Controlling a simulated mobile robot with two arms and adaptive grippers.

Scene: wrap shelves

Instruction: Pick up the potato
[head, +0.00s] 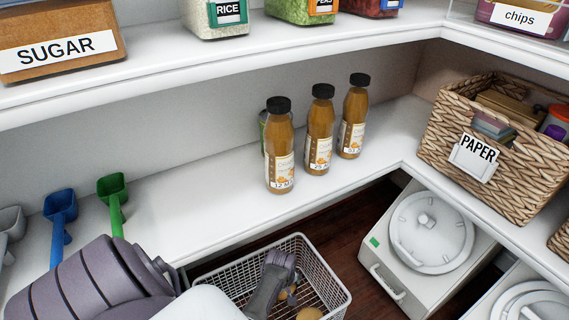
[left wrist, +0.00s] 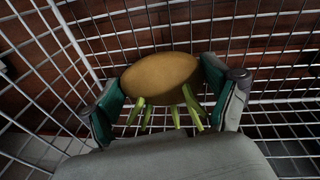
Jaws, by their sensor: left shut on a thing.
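The brown oval potato (left wrist: 160,74) is in the left wrist view, between the two green-padded fingers of my left gripper (left wrist: 165,92). The gripper is shut on it, with one finger at each end. In the head view my left gripper (head: 277,280) reaches down into a wire basket (head: 343,296). A tan patch shows by its fingers, mostly hidden by the gripper. My right gripper is in neither view.
Green stalks (left wrist: 190,105) show just below the potato. Another brown round item (head: 308,314) lies in the basket. Wire walls surround the gripper. A white shelf with several bottles (head: 319,135) is above and behind. A white appliance (head: 430,235) stands to the right.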

